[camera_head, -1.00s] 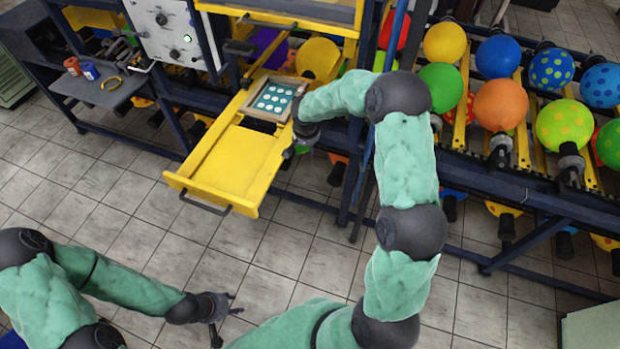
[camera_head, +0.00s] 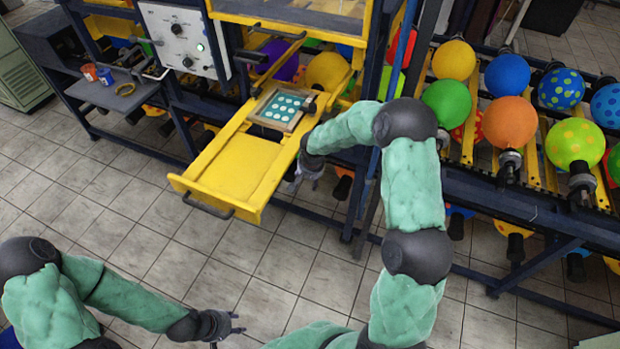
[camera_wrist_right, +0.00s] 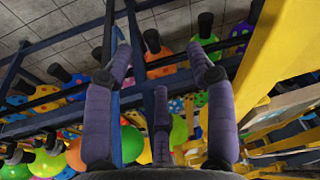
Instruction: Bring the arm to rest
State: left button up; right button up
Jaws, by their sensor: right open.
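My right arm reaches from the bottom right toward the yellow drawer tray (camera_head: 238,165) in the head view. My right gripper (camera_head: 310,180) is beside the tray's right edge, pointing down and empty. In the right wrist view its fingers (camera_wrist_right: 160,75) are spread apart with nothing between them. My left gripper (camera_head: 238,325) hangs low over the tiled floor at the bottom of the head view, apart from any object. It is too small there to tell how its fingers stand. A framed plate with pale round spots (camera_head: 280,108) lies at the tray's back end.
A rack of balloons (camera_head: 508,122) stands on the right, with its dark blue frame close to my right arm. A control panel (camera_head: 182,42) and a side shelf with two small cups (camera_head: 105,76) are at the left. The tiled floor (camera_head: 210,240) in front is clear.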

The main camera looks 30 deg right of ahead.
jog(key=s+a+f+n+y+b, duration=0.1)
jog(key=s+a+f+b, duration=0.35)
jog(key=f, duration=0.25)
jog(key=s+a+f+n+g+y+b, duration=0.1)
jog(key=s+a+f+y+b, duration=0.15)
jog(key=s+a+f, duration=0.35)
jog(key=s+a+f+n+y+b, duration=0.1)
jog(key=s+a+f+b, duration=0.2)
jog(key=f, duration=0.6)
jog(key=s+a+f+b, duration=0.3)
jog(key=s+f+b, duration=0.2)
jog(key=s+f, duration=0.2)
jog(key=s+a+f+g+b, duration=0.1)
jog(key=s+a+f+b, duration=0.2)
jog(key=s+f+b, duration=0.3)
jog(key=s+f, duration=0.1)
jog(key=s, duration=0.2)
jog(key=shift+a+n, duration=0.15)
jog(key=shift+n, duration=0.25)
